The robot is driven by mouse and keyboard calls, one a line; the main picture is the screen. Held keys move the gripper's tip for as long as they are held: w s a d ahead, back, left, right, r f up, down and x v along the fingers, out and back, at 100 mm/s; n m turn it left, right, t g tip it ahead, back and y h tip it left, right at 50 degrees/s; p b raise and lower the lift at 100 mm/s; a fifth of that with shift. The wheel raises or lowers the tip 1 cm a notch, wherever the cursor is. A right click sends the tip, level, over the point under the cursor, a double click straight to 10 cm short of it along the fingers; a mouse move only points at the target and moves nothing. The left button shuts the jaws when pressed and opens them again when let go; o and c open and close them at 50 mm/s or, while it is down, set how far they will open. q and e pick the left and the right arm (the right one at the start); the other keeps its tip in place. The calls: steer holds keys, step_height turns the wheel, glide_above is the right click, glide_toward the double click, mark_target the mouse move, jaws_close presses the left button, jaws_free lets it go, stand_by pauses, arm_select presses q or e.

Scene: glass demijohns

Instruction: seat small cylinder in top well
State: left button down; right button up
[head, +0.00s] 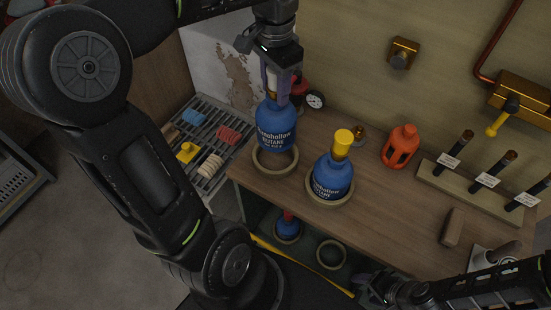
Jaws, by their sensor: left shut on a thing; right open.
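My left gripper (277,92) comes down from above and is shut on the neck of a blue butane cylinder (275,125) with a pale top. This cylinder is upright, at or just above a tan ring well (275,171) at the bench's left end; I cannot tell whether its base touches. A second blue cylinder (332,178) with a yellow cap stands in another ring well (330,201) to the right. My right gripper (372,287) is open and empty, low at the front of the bench.
A lower shelf has a blue, red-topped cylinder (287,227) and an empty ring (331,254). An orange container (401,146), a gauge (315,100) and a rack of dark rods (486,177) stand on the bench (385,210). A slatted rack (207,142) is at left.

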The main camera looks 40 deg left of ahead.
mark_target(276, 118)
arm_select(q)
steer(key=shift+r, duration=0.1)
steer(key=shift+w+f, duration=0.1)
steer(key=shift+f, duration=3.15)
steer(key=shift+f, duration=1.9)
steer(key=c, duration=0.9)
jaws_free()
step_height(276, 118, up, 12)
steer(key=shift+r, duration=0.15)
